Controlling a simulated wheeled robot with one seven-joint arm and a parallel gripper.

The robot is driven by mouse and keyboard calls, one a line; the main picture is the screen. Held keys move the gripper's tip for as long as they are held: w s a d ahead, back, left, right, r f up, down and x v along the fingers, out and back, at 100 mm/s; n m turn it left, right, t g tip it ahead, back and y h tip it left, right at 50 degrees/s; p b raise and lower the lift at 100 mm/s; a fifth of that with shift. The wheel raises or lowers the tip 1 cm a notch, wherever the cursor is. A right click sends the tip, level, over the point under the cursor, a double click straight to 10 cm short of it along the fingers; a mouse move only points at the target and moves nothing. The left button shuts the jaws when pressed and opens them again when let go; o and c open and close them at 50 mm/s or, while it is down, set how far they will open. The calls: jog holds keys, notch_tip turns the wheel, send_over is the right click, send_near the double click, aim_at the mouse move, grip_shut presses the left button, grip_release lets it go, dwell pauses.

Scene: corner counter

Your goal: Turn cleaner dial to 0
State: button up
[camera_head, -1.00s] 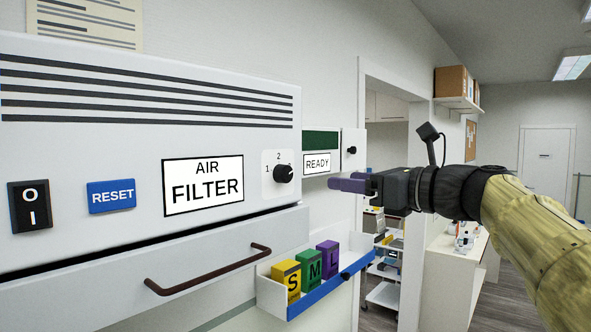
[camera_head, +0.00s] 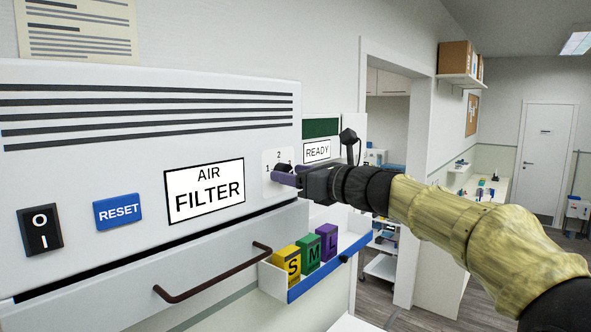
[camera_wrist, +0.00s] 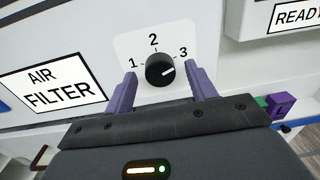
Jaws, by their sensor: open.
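The cleaner dial is a round black knob (camera_wrist: 160,70) on a white plate (camera_wrist: 127,46) on the front of the air filter unit. In the wrist view the numbers 1, 2 and 3 show around it; no 0 is visible. Its white mark points right, roughly toward the 3. My gripper (camera_wrist: 162,76) is open, with one purple finger on each side of the knob and a gap on both sides. In the head view my gripper (camera_head: 285,176) is at the dial and partly hides the knob (camera_head: 283,167).
Left of the dial are the AIR FILTER label (camera_head: 205,190), a blue RESET button (camera_head: 118,211) and a black rocker switch (camera_head: 40,230). Below are a brown handle (camera_head: 215,276) and a tray (camera_head: 318,270) with S, M and L blocks. A READY sign (camera_head: 317,151) is close on the right.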

jog(key=shift+c, duration=0.5)
jog(key=c, duration=0.9)
jog(key=shift+f+n+b, duration=0.15)
jog(key=shift+n+b, duration=0.25)
jog(key=shift+b, duration=0.15)
jog(key=shift+f+n+g+y+b, duration=0.1)
jog(key=shift+n+g+y+b, duration=0.25)
jog(key=shift+n+b, duration=8.6)
jog(key=n+p, duration=0.4)
